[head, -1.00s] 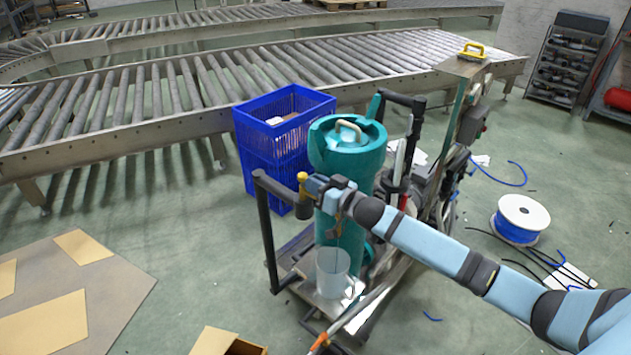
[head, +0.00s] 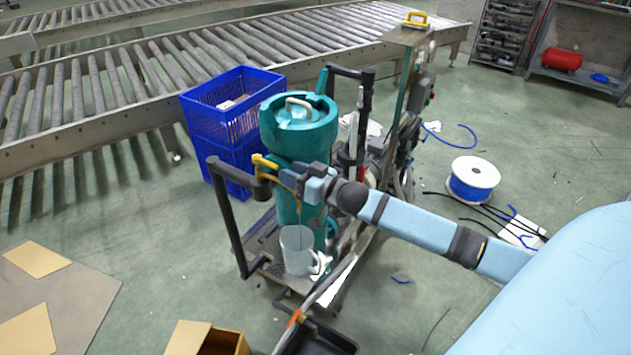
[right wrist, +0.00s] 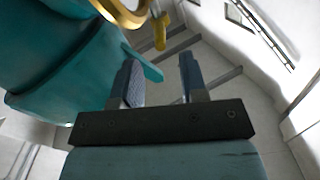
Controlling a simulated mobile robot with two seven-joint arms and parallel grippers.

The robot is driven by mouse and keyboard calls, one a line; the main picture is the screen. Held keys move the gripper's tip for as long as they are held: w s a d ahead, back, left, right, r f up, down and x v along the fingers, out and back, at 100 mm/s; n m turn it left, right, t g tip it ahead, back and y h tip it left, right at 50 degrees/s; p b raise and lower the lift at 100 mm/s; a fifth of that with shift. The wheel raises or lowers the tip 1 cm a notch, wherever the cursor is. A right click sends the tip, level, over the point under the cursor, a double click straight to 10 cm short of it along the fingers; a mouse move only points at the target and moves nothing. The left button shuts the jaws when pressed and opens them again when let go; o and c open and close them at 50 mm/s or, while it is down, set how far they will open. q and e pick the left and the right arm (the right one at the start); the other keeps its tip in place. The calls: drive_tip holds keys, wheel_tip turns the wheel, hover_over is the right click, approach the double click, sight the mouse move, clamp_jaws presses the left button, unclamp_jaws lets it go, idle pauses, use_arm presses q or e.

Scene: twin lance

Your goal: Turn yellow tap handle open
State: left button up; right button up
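The teal tank (head: 292,135) stands upright on a cart, with a handle on its lid. The yellow tap handle (head: 264,162) sticks out at the tank's front, just left of my right gripper (head: 283,177). In the right wrist view, my right gripper (right wrist: 157,58) has its two fingers apart with nothing between them. The yellow tap handle (right wrist: 161,32) lies just beyond the fingertips there, next to a brass ring (right wrist: 125,8). A clear jug (head: 296,252) stands on the cart below the tap. The gripper hides much of the tap. My left gripper is not in view.
A black cart post (head: 228,215) rises left of the tap. A blue crate (head: 235,105) stands behind it. A roller conveyor (head: 110,95) runs across the back. A cable spool (head: 472,180) lies right, and an open cardboard box (head: 205,342) sits in front.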

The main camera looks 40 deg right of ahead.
drive_tip(key=v, duration=0.7)
idle(0.4)
